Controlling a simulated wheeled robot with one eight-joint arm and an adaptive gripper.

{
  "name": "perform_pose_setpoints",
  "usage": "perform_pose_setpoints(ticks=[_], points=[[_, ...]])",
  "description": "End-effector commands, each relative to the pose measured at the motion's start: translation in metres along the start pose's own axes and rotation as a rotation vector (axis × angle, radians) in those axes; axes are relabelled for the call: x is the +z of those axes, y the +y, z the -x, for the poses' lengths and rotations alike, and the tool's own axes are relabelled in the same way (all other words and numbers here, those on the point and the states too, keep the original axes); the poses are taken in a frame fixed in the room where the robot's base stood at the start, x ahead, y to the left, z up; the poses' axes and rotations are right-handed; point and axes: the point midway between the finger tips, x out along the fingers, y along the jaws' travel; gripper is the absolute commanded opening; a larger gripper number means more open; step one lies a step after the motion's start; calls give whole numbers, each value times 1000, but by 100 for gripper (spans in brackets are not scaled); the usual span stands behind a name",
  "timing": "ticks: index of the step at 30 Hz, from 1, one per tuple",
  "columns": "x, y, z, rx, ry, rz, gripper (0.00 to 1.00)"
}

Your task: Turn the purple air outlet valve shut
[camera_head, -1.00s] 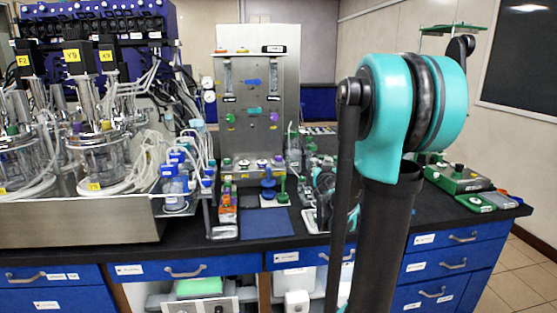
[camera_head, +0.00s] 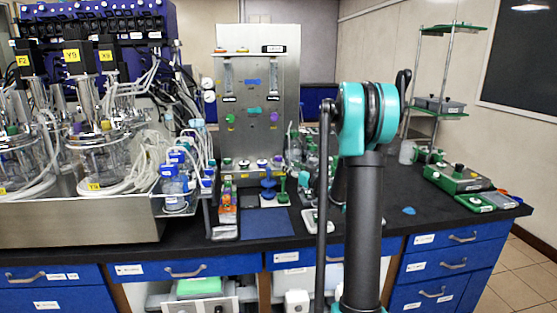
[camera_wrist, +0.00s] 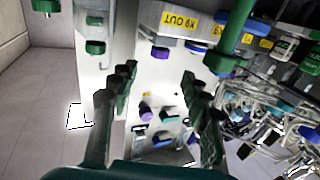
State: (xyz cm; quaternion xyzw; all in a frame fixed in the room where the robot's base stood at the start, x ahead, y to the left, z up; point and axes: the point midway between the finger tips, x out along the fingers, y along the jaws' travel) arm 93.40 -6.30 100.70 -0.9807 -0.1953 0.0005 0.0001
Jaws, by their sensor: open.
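The steel panel (camera_head: 285,70) stands on the bench in the head view, with a purple knob (camera_head: 274,116) on its right side. In the wrist view a purple valve knob (camera_wrist: 158,53) sits beneath a yellow label (camera_wrist: 178,20) that reads "OUT". Another purple knob (camera_wrist: 145,113) shows lower on the panel in that view. I cannot tell for certain which is the air outlet valve. My gripper (camera_wrist: 159,78) is open and empty, its fingers spread left and right of the panel knobs. In the head view my gripper does not show clearly.
Tubes and glassware crowd the right of the wrist view. Glass bioreactors (camera_head: 100,160) stand left on the bench.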

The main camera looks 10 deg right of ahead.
Motion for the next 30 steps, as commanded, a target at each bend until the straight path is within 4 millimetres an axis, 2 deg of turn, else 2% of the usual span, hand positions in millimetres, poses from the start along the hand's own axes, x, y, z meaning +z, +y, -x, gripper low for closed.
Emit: perform_pose_setpoints(ticks=[9,15,21,30], points=[[0,0,-64,-1,1,0,48],[0,0,-96,0,1,0,48],[0,0,-112,1,1,0,48],[0,0,-114,1,1,0,48]])
